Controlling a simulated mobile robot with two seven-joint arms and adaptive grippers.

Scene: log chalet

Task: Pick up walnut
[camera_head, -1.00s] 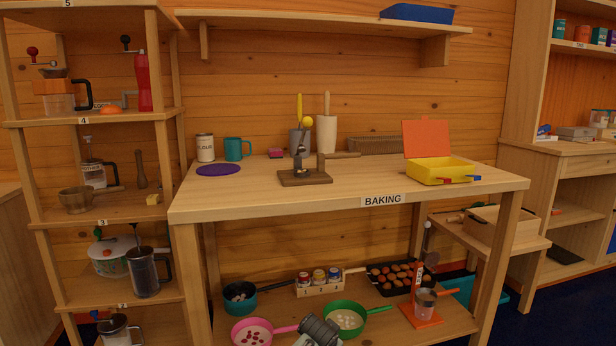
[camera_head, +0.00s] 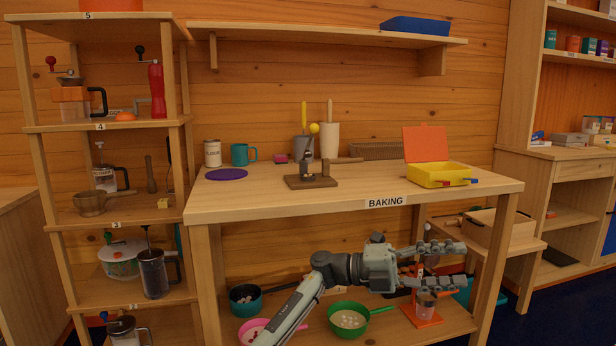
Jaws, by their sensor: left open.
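I cannot pick out a walnut for certain. Small round brown items (camera_head: 406,269) in a dark tray on the lower shelf may be nuts, but my left arm hides most of them. My left gripper (camera_head: 462,269) is open and empty, its fingers pointing right. It appears in front of the lower shelf, below the BAKING label. A lever tool on a wooden base (camera_head: 311,181) stands on the table top. My right gripper is not in view.
The baking table (camera_head: 270,203) has a yellow box with a raised orange lid (camera_head: 437,175) on its right. A green pan (camera_head: 348,318), a pink pan (camera_head: 252,329) and a teal pot (camera_head: 245,300) sit on the lower shelf. Shelving with kitchen tools (camera_head: 110,215) stands at left.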

